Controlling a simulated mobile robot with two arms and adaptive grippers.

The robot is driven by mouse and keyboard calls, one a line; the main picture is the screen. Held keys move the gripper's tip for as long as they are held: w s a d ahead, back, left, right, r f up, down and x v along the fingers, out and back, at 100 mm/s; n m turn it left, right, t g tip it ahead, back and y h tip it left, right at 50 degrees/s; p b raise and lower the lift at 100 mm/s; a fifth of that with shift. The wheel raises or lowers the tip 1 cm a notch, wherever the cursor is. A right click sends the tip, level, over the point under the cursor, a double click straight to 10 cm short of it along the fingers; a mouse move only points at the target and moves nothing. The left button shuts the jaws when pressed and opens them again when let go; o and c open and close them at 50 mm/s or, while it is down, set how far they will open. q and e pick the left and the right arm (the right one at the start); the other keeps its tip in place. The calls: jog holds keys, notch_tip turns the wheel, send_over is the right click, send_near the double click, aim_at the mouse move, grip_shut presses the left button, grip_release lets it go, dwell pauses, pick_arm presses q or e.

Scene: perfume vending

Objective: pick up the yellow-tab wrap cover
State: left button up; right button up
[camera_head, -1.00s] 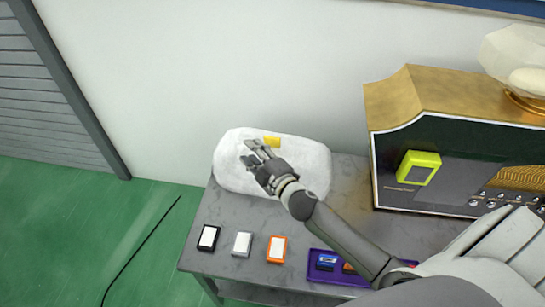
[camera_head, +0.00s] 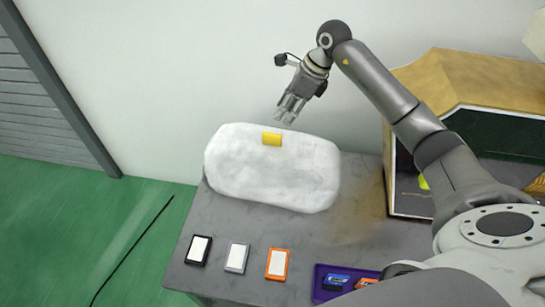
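The wrap cover is a puffy white rounded slab (camera_head: 250,175) with a yellow tab (camera_head: 272,139) on its upper edge. It lies on the back left of the grey table. My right gripper (camera_head: 286,118) hangs in front of the wall, above and beyond the tab in the picture, with its fingers pointing down. Its fingers look apart, with nothing between them and a gap to the cover. The yellow tab is in full view. My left gripper is not in view.
A black box (camera_head: 198,250), a grey box (camera_head: 237,258) and an orange box (camera_head: 277,264) stand along the table's (camera_head: 215,225) front. A purple tray (camera_head: 318,284) is beside them. A gold-topped machine (camera_head: 455,75) stands at right, partly behind my arm.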

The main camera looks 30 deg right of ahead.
aim_at(273, 134)
jog(key=b+x, duration=0.2)
jog(key=x, duration=0.1)
jog(key=b+x, duration=0.2)
jog(key=x, duration=0.2)
jog(key=b+x, duration=0.2)
jog(key=x, duration=0.1)
jog(key=shift+d+f, duration=0.2)
jog(key=shift+f, duration=0.15)
jog(key=shift+r, duration=0.1)
jog(key=shift+c, duration=0.3)
grip_shut()
